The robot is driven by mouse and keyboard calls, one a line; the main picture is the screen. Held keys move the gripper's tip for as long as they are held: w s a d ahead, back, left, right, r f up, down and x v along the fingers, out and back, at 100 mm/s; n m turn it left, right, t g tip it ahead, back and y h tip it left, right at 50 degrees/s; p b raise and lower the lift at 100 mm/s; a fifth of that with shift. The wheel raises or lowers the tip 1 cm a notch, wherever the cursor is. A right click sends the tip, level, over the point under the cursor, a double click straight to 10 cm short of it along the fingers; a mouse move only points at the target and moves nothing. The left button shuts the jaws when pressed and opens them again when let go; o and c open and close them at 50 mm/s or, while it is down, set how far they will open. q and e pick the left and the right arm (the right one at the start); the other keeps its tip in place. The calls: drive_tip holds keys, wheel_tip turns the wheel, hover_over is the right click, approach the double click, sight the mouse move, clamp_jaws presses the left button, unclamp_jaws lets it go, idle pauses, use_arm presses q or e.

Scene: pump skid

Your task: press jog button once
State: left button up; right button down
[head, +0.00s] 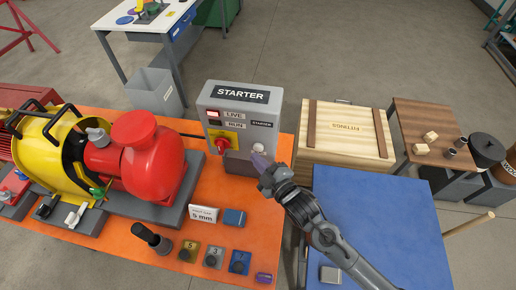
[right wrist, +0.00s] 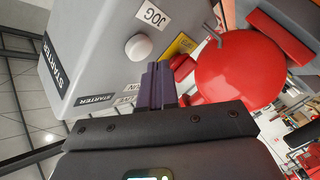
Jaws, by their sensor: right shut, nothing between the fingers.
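The grey starter box (head: 238,100) stands at the back right of the orange bench. Its jog button is a round white knob (right wrist: 138,47), next to a JOG label (right wrist: 152,14) in the right wrist view; in the head view the white knob (head: 258,148) shows just above my right fingertips. My right gripper (head: 260,161) is shut and empty, its purple fingers together. In the right wrist view the fingertips (right wrist: 161,70) are beside the button, apart from it in the picture; the depth gap is hard to tell. My left gripper is not in view.
A red pump (head: 140,160) with a yellow guard (head: 55,140) fills the left of the orange bench. A red rotary switch (head: 222,144) sits on the box's front. Small coloured blocks (head: 213,256) lie at the bench's front. A wooden crate (head: 345,135) stands right of the box.

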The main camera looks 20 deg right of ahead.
drive_tip(key=shift+w+d, duration=0.1)
drive_tip(key=shift+w, duration=0.05)
drive_tip(key=shift+w+d+p, duration=0.2)
drive_tip(key=shift+p, duration=0.1)
drive_tip(key=shift+w+d, duration=0.25)
drive_tip(key=shift+w, duration=0.1)
idle(1.1)
idle(0.3)
drive_tip(key=shift+s+a+p, duration=0.5)
drive_tip(key=shift+s+p, duration=0.05)
drive_tip(key=shift+s, duration=0.15)
